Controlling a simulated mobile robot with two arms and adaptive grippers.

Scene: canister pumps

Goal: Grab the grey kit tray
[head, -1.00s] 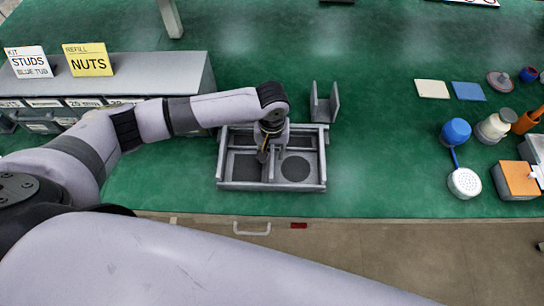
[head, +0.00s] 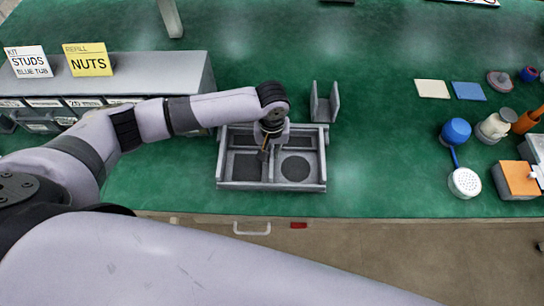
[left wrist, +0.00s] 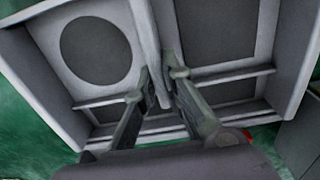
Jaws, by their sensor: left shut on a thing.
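The grey kit tray (head: 222,176) lies on the green bench top near its front edge. It has several compartments, one with a dark round patch and others with dark rectangular patches. My left gripper (head: 264,154) reaches down into the tray from above. In the left wrist view the left gripper (left wrist: 163,95) has its two fingers on either side of the tray's middle divider (left wrist: 150,50), shut on it. The tray appears flat on the bench. My right gripper is not in view.
A grey drawer cabinet (head: 180,72) with STUDS and NUTS signs stands at the left. A grey upright bracket (head: 323,105) is just behind the tray. The bench between is clear.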

